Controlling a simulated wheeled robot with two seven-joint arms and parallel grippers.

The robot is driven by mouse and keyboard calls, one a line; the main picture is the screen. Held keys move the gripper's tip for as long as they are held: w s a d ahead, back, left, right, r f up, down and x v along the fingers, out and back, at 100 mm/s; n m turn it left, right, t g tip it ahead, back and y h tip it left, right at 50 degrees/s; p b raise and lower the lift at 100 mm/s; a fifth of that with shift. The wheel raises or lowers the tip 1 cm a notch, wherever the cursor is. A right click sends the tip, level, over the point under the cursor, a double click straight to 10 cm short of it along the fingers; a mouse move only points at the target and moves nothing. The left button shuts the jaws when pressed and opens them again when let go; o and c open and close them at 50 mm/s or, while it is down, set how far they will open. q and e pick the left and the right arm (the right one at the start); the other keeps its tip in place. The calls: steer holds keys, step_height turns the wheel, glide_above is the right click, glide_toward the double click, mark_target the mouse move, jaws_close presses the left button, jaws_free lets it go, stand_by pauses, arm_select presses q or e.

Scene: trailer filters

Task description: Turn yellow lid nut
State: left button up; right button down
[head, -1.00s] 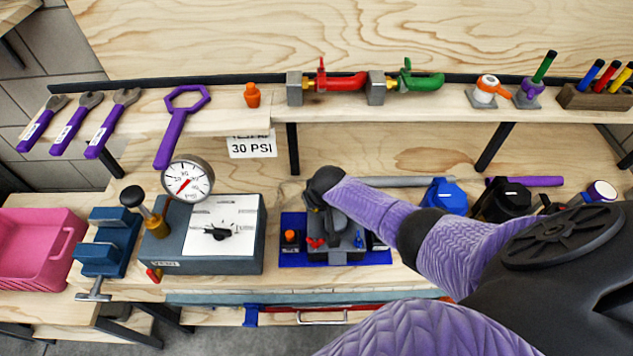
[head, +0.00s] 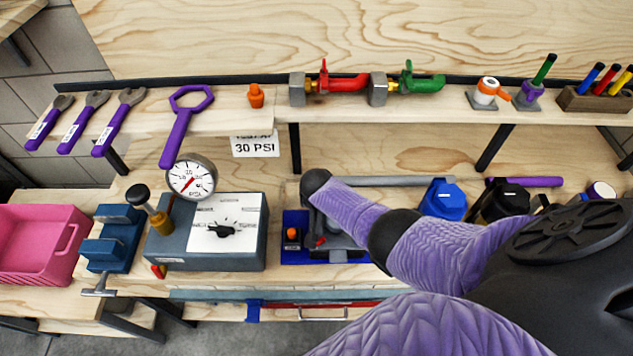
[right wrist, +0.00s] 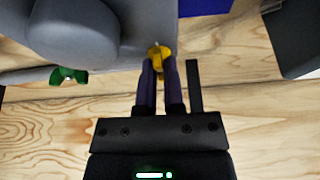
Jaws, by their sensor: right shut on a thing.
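The yellow lid nut (right wrist: 159,51) is small and sits at the edge of a grey rounded body (right wrist: 90,35) in the right wrist view. My right gripper (right wrist: 159,66) is shut on the nut, with its two purple fingers on either side of it. In the head view my right arm hides the nut and the gripper's fingers. A blue mat (head: 292,258) with a grey device on it lies under that arm. My left gripper is in neither view.
A green wing-shaped part (right wrist: 68,75) sits left of my fingers. A grey box with a pressure gauge (head: 191,177) and a blue vise (head: 112,240) stand left of the mat. A shelf (head: 225,118) with tools and valves runs behind.

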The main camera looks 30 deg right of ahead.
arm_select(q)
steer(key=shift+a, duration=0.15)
arm_select(e)
steer(key=c, duration=0.7)
jaws_free()
steer(key=shift+c, duration=0.2)
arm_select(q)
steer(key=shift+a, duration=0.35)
arm_select(e)
steer(key=shift+r, duration=0.1)
arm_select(q)
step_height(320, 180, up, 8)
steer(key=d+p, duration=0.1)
steer(key=p, duration=0.6)
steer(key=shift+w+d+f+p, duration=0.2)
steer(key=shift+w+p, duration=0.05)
steer(key=shift+p, duration=0.05)
arm_select(e)
steer(key=v, duration=0.9)
steer(key=shift+r, duration=0.35)
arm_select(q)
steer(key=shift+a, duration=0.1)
arm_select(e)
steer(key=shift+s+a, duration=0.15)
